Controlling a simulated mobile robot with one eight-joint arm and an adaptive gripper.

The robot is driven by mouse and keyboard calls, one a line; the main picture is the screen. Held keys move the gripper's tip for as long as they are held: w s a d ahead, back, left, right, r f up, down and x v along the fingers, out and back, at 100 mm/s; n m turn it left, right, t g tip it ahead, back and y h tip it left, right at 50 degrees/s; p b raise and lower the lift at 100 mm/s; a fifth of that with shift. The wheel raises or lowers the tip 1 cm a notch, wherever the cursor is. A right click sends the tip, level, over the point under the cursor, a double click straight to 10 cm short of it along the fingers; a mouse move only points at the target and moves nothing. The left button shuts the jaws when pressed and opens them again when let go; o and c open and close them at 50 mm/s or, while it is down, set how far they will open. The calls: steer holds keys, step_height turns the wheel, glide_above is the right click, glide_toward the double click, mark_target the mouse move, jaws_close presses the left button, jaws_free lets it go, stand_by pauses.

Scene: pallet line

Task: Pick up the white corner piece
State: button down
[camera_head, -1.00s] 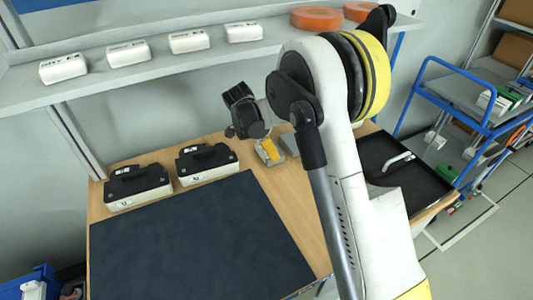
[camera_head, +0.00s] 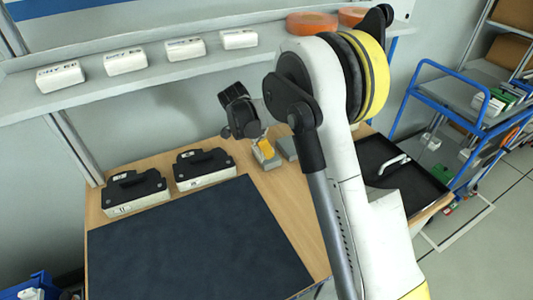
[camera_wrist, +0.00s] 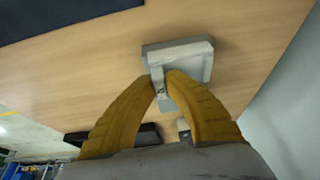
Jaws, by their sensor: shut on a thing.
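The white corner piece (camera_wrist: 184,58) looks light grey-white, with a flat plate and a raised block, in the wrist view. My gripper (camera_wrist: 162,82) has its two yellow fingers shut on the block of the piece. In the head view my gripper (camera_head: 264,147) is over the back of the wooden table, and the piece (camera_head: 268,163) shows just under the yellow fingers, partly hidden by them. I cannot tell whether the piece touches the tabletop.
A grey block (camera_head: 288,147) stands close to the right of my gripper. Two black-topped cases (camera_head: 134,192) (camera_head: 204,168) stand to the left, behind a dark mat (camera_head: 200,240). A black tray (camera_head: 405,180) is at the right. A shelf with white boxes (camera_head: 126,60) runs above the table.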

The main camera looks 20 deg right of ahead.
steer(key=shift+s+a+r+p, duration=0.15)
steer(key=shift+s+r+p, duration=0.1)
steer(key=shift+r, duration=0.3)
steer(key=shift+s+a+r+p, duration=0.15)
steer(key=shift+r+p, duration=0.05)
steer(key=shift+r, duration=0.35)
steer(key=s+a+p, duration=0.1)
steer(key=s+a, duration=0.2)
steer(key=s, duration=0.1)
steer(key=s+a+p, duration=0.1)
steer(key=s+a, duration=0.3)
steer(key=s, duration=0.1)
steer(key=s+a, duration=0.3)
steer(key=s, duration=0.1)
steer(key=shift+s+a+f+p, duration=0.15)
steer(key=shift+s+a+p, duration=0.1)
steer(key=shift+p, duration=0.15)
